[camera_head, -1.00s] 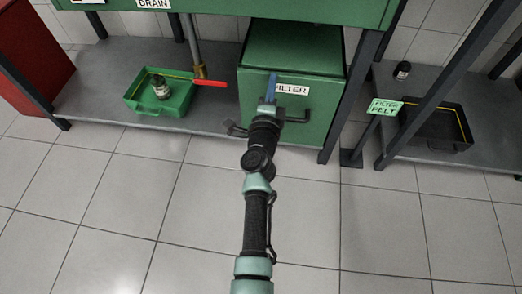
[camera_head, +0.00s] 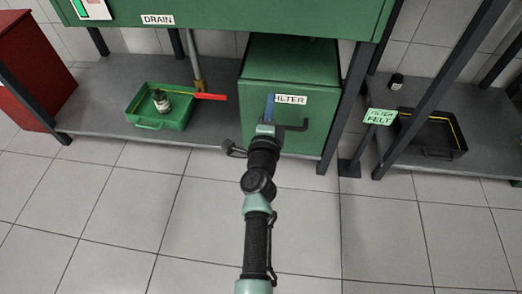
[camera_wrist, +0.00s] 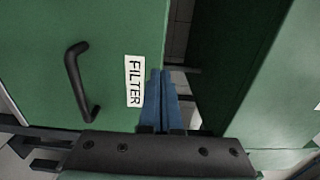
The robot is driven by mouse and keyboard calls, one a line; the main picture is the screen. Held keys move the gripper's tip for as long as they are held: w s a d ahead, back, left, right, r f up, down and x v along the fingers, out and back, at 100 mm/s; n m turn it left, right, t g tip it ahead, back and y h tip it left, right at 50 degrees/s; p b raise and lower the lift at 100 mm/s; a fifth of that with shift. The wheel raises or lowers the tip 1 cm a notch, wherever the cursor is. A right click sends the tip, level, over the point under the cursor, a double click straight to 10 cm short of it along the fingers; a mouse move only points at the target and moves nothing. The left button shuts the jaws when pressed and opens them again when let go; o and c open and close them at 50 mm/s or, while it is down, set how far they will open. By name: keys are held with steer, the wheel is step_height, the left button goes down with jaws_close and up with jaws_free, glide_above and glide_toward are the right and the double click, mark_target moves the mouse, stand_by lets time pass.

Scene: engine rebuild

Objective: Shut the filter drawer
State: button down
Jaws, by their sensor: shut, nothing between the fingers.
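The green filter drawer (camera_head: 312,120) is a box with a white FILTER label and a black bar handle (camera_head: 295,126) on its front. Its green top shows below the bench. In the wrist view, the drawer front (camera_wrist: 110,65) fills the left side, with the handle (camera_wrist: 80,85) upright there and the label sideways. My gripper (camera_head: 269,108) is in front of the drawer face, left of the label. Its blue fingers (camera_wrist: 160,95) are together and empty, beside the label near the front's edge. Whether they touch the drawer cannot be told.
A green tray (camera_head: 146,123) with a small bottle (camera_head: 161,101) sits on the grey shelf to the left, near a red lever (camera_head: 210,96). Dark bench legs flank the drawer. The tiled floor is clear.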

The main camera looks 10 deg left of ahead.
steer(key=s+p, duration=0.3)
steer(key=s, duration=0.7)
steer(key=shift+s, duration=0.2)
step_height(320, 180, up, 42)
steer(key=w+a+n+t+y+p, duration=0.1)
steer(key=a+n+t+y+p, duration=0.3)
steer(key=n+p, duration=0.65)
steer(key=s+d+r+n+t+h+p, duration=0.1)
steer(key=s+d+r+n+t+p, duration=0.15)
steer(key=s+r, duration=0.6)
steer(key=s+d+r+n+t+h+p, duration=0.1)
steer(key=s+d+r+n+h+p, duration=0.15)
steer(key=r, duration=1.05)
steer(key=s+d+r+n+t+h+p, duration=0.15)
steer(key=s+d+r+n, duration=0.35)
steer(key=r, duration=0.6)
step_height(320, 180, up, 36)
steer(key=a+m+y+p, duration=0.1)
steer(key=a+m+p, duration=0.1)
steer(key=p, duration=3.5)
steer(key=shift+r, duration=0.15)
steer(key=shift+m, duration=0.25)
